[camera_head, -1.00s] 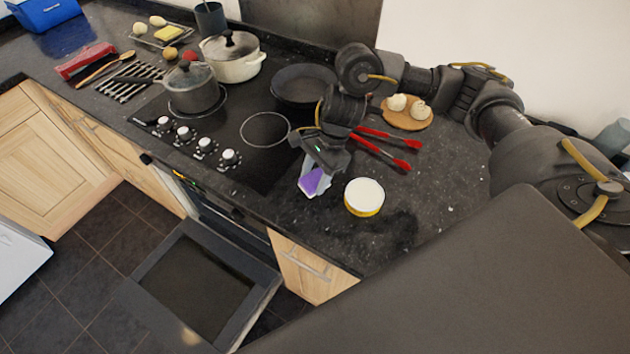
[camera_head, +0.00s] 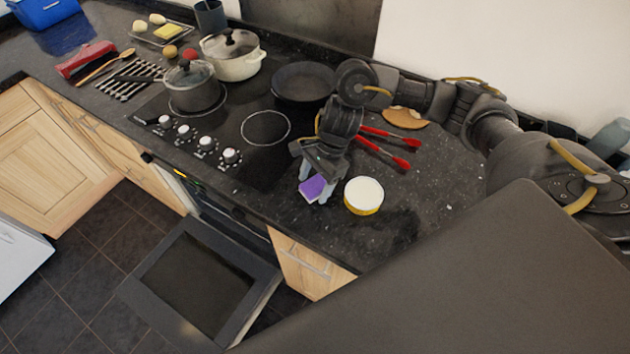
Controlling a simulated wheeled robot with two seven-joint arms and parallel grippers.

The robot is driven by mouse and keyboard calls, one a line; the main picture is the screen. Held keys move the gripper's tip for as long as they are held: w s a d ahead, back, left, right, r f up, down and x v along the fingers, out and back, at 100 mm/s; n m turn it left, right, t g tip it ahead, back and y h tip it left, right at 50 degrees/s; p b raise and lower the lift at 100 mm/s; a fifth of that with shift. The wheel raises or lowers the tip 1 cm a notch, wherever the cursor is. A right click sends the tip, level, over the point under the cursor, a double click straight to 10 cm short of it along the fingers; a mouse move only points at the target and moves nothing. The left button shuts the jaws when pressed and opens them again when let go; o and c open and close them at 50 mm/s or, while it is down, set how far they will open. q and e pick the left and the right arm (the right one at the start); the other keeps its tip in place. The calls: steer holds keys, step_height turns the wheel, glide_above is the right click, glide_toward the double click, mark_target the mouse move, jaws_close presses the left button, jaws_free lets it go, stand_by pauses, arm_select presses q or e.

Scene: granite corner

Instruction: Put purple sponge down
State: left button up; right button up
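The purple sponge (camera_head: 311,187) rests on the dark granite counter near its front edge, left of a round yellow tub with a white top. My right gripper (camera_head: 316,183) is right above the sponge, pointing down. Its pale fingers are spread, one on the far left side of the sponge and one on its right side. The gripper looks open, with the sponge between or just below the fingertips. My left gripper is out of view.
The yellow tub (camera_head: 363,196) stands close to the right. The hob with a grey pot (camera_head: 193,91), white pot (camera_head: 232,58) and pan (camera_head: 303,83) is to the left. An open oven door (camera_head: 200,281) hangs below. Counter right of the tub is clear.

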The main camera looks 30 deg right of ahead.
steer(key=shift+r, duration=0.1)
steer(key=shift+r+p, duration=0.25)
steer(key=shift+p, duration=0.15)
steer(key=shift+w+d+r+b, duration=0.15)
steer(key=shift+d+r+b, duration=0.1)
steer(key=shift+b, duration=0.1)
steer(key=b+v, duration=0.2)
steer(key=v, duration=0.9)
steer(key=shift+r, duration=0.1)
